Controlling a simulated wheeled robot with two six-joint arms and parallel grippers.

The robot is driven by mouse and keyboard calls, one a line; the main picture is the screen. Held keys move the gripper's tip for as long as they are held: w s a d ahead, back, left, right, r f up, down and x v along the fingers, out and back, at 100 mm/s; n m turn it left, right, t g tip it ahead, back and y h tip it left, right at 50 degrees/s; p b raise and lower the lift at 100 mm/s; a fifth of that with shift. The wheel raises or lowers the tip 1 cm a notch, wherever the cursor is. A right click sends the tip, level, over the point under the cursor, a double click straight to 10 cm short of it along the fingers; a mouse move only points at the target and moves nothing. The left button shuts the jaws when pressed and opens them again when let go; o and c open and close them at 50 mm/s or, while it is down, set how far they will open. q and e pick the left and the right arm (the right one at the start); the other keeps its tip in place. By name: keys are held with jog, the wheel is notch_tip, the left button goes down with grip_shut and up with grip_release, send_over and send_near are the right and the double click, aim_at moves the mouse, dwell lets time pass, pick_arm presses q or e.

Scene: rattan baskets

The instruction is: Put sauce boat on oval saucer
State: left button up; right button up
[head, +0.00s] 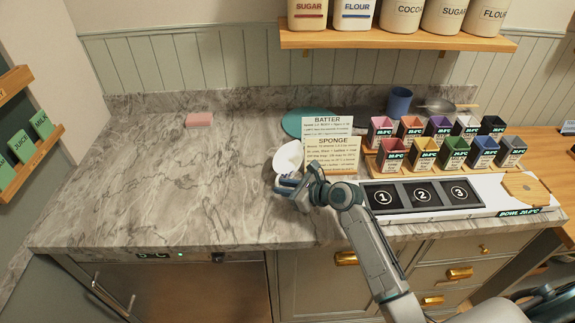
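A white, rounded vessel (289,157), which looks like the sauce boat, is on the marble counter left of the recipe cards. My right gripper (284,182) is just in front of it and covers its lower part. I cannot tell whether they touch, or whether the fingers are open or shut. A teal, flat, rounded dish (293,122) lies behind the cards, partly hidden. I cannot tell whether it is the oval saucer; no other saucer shows clearly. My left gripper is not in view.
Recipe cards (331,152) stand right of the white vessel. Several coloured boxes (424,152) and a numbered panel (422,195) fill the right side. A blue cup (399,101) stands behind.

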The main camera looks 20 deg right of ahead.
aim_at(277, 185)
jog(key=shift+p+x, duration=0.35)
jog(key=shift+x, duration=1.4)
jog(key=shift+s+d, duration=0.1)
jog(key=shift+d, duration=0.05)
grip_shut()
jog(key=shift+r, duration=0.1)
jog(key=shift+r, duration=0.1)
